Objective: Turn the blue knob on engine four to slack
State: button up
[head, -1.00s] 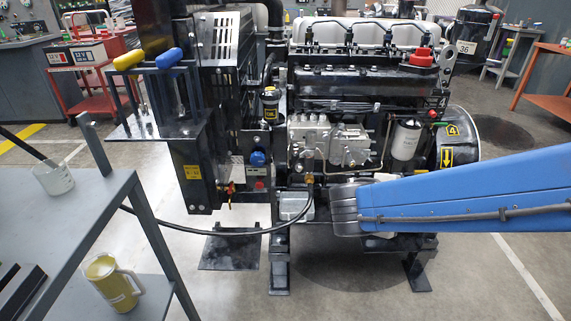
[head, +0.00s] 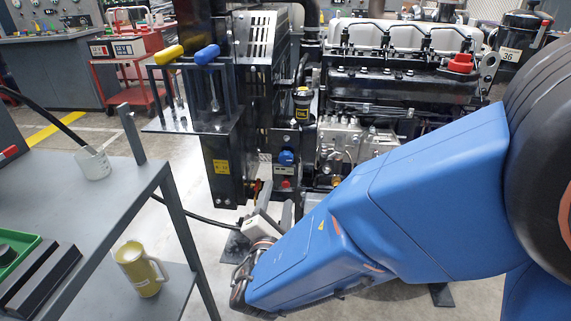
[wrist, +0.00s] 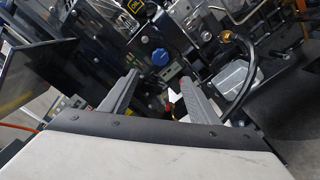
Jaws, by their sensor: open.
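The blue knob (head: 286,158) is a round, ridged knob on a small panel at the lower left of the engine block (head: 400,75). In the wrist view the knob (wrist: 160,57) shows beyond and between my two fingers, apart from them. My gripper (wrist: 158,92) is open and empty, pointing toward the panel. In the head view my gripper (head: 272,205) is in front of and below the knob. The engine's number marker is hidden behind my arm in the head view.
A yellow-handled lever (head: 169,52) and a blue-handled lever (head: 207,54) stand left of the panel. A black hose hangs low near the panel.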

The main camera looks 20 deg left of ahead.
aim_at(286, 160)
jog(key=x, duration=1.6)
jog(key=shift+w+d, duration=0.1)
jog(key=shift+w, duration=0.15)
jog(key=c, duration=1)
jog(key=shift+c, duration=0.2)
jog(key=shift+n, duration=0.3)
